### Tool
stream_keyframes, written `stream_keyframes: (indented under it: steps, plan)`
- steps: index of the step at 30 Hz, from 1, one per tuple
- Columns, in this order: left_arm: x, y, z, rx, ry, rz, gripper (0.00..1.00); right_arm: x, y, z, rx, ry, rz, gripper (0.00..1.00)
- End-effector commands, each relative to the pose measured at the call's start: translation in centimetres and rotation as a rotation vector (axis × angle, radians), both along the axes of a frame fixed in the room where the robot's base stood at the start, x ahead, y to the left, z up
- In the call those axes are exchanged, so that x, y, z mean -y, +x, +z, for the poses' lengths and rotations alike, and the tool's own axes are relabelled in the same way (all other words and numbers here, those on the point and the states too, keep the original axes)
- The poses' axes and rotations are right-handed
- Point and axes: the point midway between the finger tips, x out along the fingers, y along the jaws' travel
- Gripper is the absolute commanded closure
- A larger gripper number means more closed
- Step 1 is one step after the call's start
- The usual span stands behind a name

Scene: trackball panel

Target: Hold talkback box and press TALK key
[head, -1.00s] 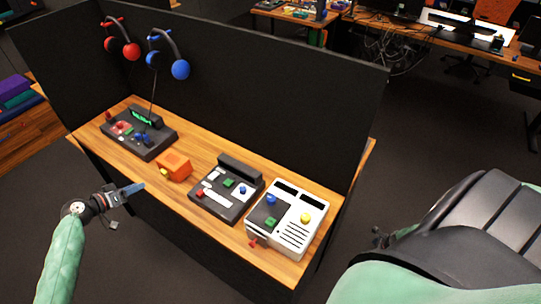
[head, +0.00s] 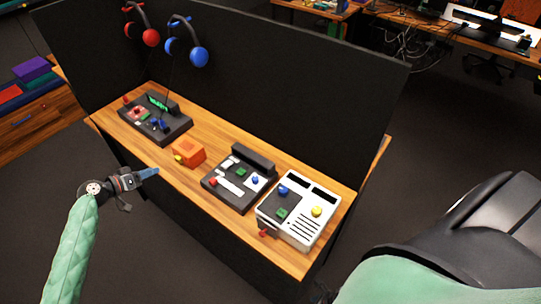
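A small orange box (head: 189,151) with a yellow key (head: 178,158) on its front left side sits near the desk's front edge. It looks like the talkback box, but no label is readable. My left gripper (head: 149,174) is in front of the desk, to the lower left of the orange box and apart from it. Its bluish fingers point right toward the desk; I cannot tell whether they are parted. My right gripper is not visible; only part of my green and black body shows at the lower right.
On the wooden desk (head: 222,145), a dark panel (head: 180,132) stands left of the orange box. A dark keyed console (head: 226,197) and a white console (head: 322,225) stand right of it. A black partition (head: 270,100) holds red headphones (head: 150,37) and blue headphones (head: 199,57).

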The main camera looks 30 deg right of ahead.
Motion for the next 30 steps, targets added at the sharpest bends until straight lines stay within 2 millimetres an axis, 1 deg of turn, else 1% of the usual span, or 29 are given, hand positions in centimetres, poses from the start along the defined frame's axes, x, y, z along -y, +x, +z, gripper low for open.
stream_keyframes:
  steps: [1, 3, 5, 6, 8, 9, 11, 12, 14, 15, 17, 18, 20, 21, 23, 24, 26, 27, 29, 30]
  plan:
    - [0.0, 0.0, 0.0, 0.000, 0.000, 0.000, 0.64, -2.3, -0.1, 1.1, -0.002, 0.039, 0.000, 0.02]
    - [0.0, 0.0, 0.0, 0.000, 0.000, 0.000, 0.64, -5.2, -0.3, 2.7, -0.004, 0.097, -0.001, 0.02]
    - [0.0, 0.0, 0.0, 0.000, 0.000, 0.000, 0.64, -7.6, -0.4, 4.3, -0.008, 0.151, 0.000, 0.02]
    - [0.0, 0.0, 0.0, 0.000, 0.000, 0.000, 0.64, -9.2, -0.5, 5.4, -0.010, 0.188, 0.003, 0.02]
    - [0.0, 0.0, 0.0, 0.000, 0.000, 0.000, 0.64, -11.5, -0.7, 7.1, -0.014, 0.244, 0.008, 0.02]
    - [0.0, 0.0, 0.0, 0.000, 0.000, 0.000, 0.64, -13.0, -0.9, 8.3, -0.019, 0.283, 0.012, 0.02]
    - [0.0, 0.0, 0.0, 0.000, 0.000, 0.000, 0.64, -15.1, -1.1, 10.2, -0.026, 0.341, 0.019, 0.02]
    - [0.0, 0.0, 0.0, 0.000, 0.000, 0.000, 0.64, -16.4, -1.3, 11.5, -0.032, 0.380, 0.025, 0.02]
    - [0.0, 0.0, 0.0, 0.000, 0.000, 0.000, 0.64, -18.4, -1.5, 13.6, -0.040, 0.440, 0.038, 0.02]
    - [0.0, 0.0, 0.0, 0.000, 0.000, 0.000, 0.64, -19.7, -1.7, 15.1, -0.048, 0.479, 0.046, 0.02]
    - [0.0, 0.0, 0.0, 0.000, 0.000, 0.000, 0.64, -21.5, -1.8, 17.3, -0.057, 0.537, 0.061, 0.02]
    - [0.0, 0.0, 0.0, 0.000, 0.000, 0.000, 0.64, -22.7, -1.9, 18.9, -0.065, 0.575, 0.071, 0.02]
    - [0.0, 0.0, 0.0, 0.000, 0.000, 0.000, 0.64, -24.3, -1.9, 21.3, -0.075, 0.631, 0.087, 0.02]
    - [0.0, 0.0, 0.0, 0.000, 0.000, 0.000, 0.64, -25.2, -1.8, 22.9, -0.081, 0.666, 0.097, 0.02]
    - [0.0, 0.0, 0.0, 0.000, 0.000, 0.000, 0.64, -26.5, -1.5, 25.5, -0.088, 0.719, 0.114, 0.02]
    - [0.0, 0.0, 0.0, 0.000, 0.000, 0.000, 0.64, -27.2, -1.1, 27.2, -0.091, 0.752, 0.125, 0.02]
    - [0.0, 0.0, 0.0, 0.000, 0.000, 0.000, 0.64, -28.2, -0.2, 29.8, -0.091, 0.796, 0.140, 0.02]
    - [0.0, 0.0, 0.0, 0.000, 0.000, 0.000, 0.64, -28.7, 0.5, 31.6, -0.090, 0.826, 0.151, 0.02]
    - [0.0, 0.0, 0.0, 0.000, 0.000, 0.000, 0.64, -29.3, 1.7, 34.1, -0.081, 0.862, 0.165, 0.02]
    - [0.0, 0.0, 0.0, 0.000, 0.000, 0.000, 0.64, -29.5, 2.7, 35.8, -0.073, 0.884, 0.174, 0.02]
